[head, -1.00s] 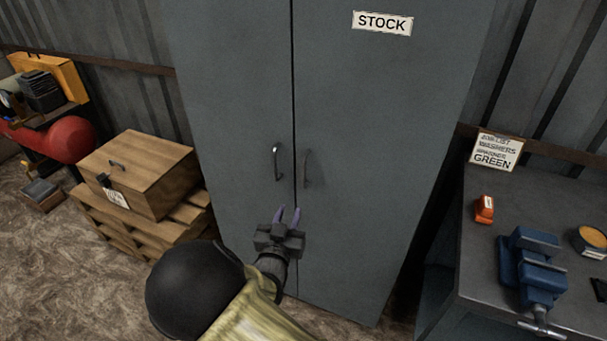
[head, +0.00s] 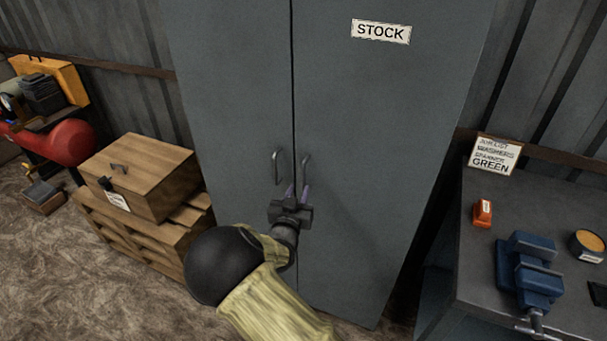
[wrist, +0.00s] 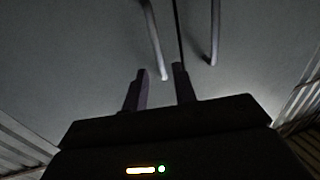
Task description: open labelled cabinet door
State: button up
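The grey cabinet has two doors. The right door (head: 390,130) carries a "STOCK" label (head: 381,32) and a bar handle (head: 305,166). The left door (head: 240,90) has a matching handle (head: 277,166). Both doors look shut, meeting at a vertical seam. Contact cannot be told.
A wooden box (head: 138,175) on a pallet (head: 140,232) stands at left. A workbench (head: 440,292) with a blue vise (head: 528,270) stands at right, below a sign (head: 495,155). Floor shows at the lower left.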

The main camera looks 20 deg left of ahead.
aim_at(303, 177)
jog(key=w, duration=0.5)
jog(key=w+a+p, duration=0.1)
jog(key=w, duration=0.1)
jog(key=shift+w, duration=0.3)
jog(key=shift+c, duration=0.2)
grip_shut()
